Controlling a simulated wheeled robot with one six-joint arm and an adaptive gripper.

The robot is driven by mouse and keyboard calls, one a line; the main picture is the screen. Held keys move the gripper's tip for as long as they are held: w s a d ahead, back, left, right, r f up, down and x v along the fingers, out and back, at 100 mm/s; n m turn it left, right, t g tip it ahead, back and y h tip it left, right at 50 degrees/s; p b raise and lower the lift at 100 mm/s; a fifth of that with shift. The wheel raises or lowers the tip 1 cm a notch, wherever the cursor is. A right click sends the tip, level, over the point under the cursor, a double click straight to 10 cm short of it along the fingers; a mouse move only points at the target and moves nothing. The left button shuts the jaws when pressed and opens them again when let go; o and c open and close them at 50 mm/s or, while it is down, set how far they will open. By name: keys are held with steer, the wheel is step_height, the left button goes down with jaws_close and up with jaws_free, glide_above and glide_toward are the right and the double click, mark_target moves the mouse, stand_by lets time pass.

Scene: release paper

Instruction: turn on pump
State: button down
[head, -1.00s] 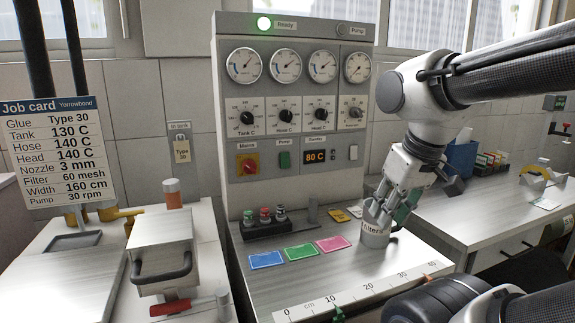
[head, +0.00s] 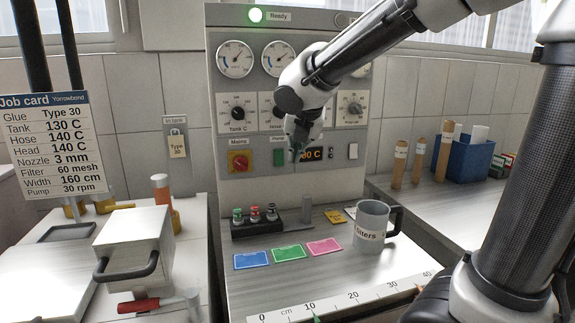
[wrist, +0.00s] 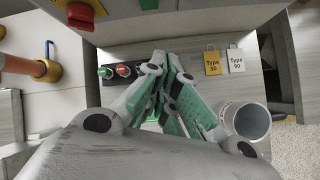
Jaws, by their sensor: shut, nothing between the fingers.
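The grey control panel (head: 220,105) stands upright at the bench's back. Its green pump switch (head: 279,157) sits under a small Pump label, right of the red mains knob (head: 238,161) on a yellow plate. The switch also shows at the top edge of the wrist view (wrist: 148,4). My gripper (head: 296,157) is shut and empty, pointing down in front of the panel just right of the switch. It partly covers the orange display (head: 314,154). I cannot tell whether it touches the panel. The Ready lamp (head: 256,15) glows green. The Pump lamp (head: 342,19) looks grey, beside my arm.
Below are a rack of coloured buttons or caps (head: 255,219), blue (head: 252,260), green (head: 288,253) and pink (head: 324,246) cards, and a grey filters mug (head: 369,231). A ruler (head: 352,297) lines the front edge. A job card (head: 42,145) stands left.

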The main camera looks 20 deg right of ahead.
mark_target(279, 158)
steer(key=n, duration=0.4)
steer(key=shift+w+a+r+n, duration=0.35)
steer(key=shift+w+r+n, duration=0.05)
steer(key=w+f, duration=0.8)
steer(key=w, duration=0.2)
steer(key=shift+f, duration=0.2)
steer(key=shift+w, duration=0.1)
steer(key=shift+w+f, duration=0.15)
steer(key=shift+w, duration=0.15)
